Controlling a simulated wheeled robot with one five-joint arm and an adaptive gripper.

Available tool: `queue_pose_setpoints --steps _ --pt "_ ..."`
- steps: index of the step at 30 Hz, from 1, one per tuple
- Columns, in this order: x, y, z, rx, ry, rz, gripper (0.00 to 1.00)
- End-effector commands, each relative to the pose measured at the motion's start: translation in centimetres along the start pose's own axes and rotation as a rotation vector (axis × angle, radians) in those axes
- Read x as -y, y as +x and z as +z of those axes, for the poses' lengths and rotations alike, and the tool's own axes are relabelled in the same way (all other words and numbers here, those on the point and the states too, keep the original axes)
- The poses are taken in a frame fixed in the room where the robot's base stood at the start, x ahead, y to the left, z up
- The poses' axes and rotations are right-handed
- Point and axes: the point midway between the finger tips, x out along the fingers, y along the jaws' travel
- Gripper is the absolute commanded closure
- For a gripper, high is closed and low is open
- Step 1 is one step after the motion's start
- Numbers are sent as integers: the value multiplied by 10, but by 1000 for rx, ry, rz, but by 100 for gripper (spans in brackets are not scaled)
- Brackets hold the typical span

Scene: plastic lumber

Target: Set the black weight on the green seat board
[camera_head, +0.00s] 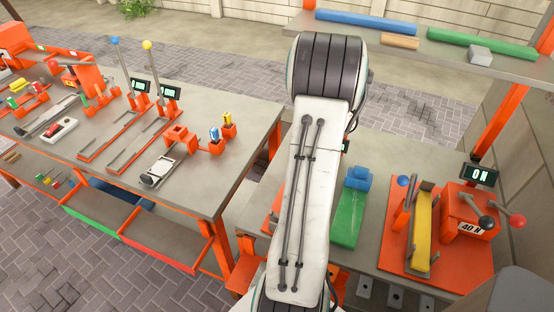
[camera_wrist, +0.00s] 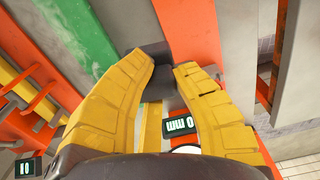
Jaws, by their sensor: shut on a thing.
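My gripper (camera_wrist: 163,72) shows in the wrist view as two thick yellow fingers. Its fingertips are shut on a dark block, the black weight (camera_wrist: 157,52), which is partly hidden between them. A green board (camera_wrist: 80,40) lies to the left of the fingers in the wrist view, apart from the weight. In the head view, a green piece (camera_head: 345,220) with a blue block on it lies right of my arm; I cannot tell if it is the same board. My arm hides my gripper and the weight there.
A display reading 0 mm (camera_wrist: 178,126) is below the fingertips in the wrist view. A shelf (camera_head: 440,48) holds coloured boards above. The left bench (camera_head: 235,105) carries several fixtures.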

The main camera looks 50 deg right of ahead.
Motion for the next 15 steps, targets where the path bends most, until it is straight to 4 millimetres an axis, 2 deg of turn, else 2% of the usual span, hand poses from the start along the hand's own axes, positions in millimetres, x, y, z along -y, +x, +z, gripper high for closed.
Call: queue_pose_setpoints --steps 1,6,10,15 --pt "-23 -5 -1 -5 98 -1 100" --pt "-84 -13 11 -12 460 -1 100" --pt "-110 -14 24 -17 715 -3 100" --pt "-124 -13 38 -24 988 -7 100"
